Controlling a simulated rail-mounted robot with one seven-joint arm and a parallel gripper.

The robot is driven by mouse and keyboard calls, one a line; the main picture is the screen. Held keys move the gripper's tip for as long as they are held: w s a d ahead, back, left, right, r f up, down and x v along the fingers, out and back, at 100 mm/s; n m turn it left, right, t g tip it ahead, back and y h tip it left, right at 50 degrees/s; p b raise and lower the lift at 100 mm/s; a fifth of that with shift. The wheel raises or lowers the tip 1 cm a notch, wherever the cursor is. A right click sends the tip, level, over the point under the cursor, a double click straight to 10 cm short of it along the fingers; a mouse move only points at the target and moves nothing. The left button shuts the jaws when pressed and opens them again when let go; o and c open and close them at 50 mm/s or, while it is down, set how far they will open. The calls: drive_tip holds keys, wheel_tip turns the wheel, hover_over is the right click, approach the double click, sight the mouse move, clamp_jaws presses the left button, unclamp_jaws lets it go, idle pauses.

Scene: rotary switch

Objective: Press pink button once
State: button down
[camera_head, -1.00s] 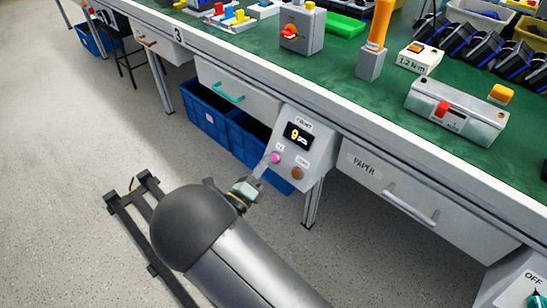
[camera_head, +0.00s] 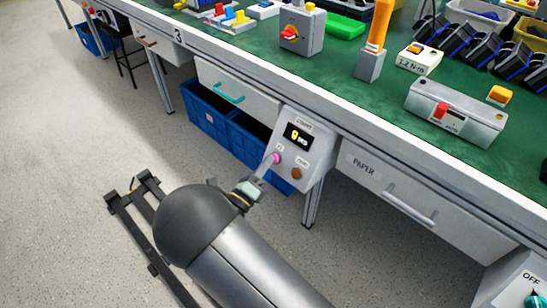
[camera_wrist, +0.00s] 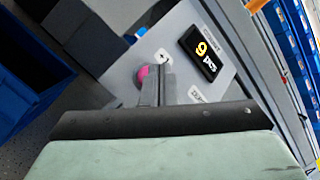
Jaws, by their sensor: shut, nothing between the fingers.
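The pink button (camera_head: 276,158) sits on the left side of a light grey counter box mounted under the table's front edge. In the wrist view the pink button (camera_wrist: 143,74) is partly hidden behind my fingertips. My gripper (camera_head: 266,165) is shut and empty, its tips at the button; I cannot tell whether they touch it. The shut fingers also show in the wrist view (camera_wrist: 157,78). The display (camera_head: 298,136) on the box reads "9 pcs" in the wrist view (camera_wrist: 203,53). A brown-orange button (camera_head: 297,173) sits to the right of the pink one.
Blue crates (camera_head: 228,122) stand under the table behind the box. A drawer with a teal handle (camera_head: 228,93) is to the left, and a PAPER drawer (camera_head: 400,195) to the right. The green tabletop (camera_head: 340,80) holds several devices above. The floor at left is clear.

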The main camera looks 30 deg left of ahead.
drive_tip(key=shift+w+d+f, duration=0.1)
drive_tip(key=shift+w+f, duration=0.15)
drive_tip(key=shift+w, duration=0.1)
idle(0.6)
drive_tip(key=shift+r, duration=0.1)
drive_tip(key=shift+s+a+r+p, duration=0.2)
drive_tip(key=shift+s+r+p, duration=0.1)
drive_tip(key=shift+s+p, duration=0.45)
drive_tip(key=s+p, duration=0.1)
drive_tip(key=s+r+p, duration=0.1)
drive_tip(key=s+a+r+p, duration=0.1)
drive_tip(key=s, duration=0.1)
drive_tip(key=shift+s+a+r, duration=0.1)
drive_tip(key=shift+r, duration=0.15)
drive_tip(key=shift+r, duration=0.1)
idle(0.8)
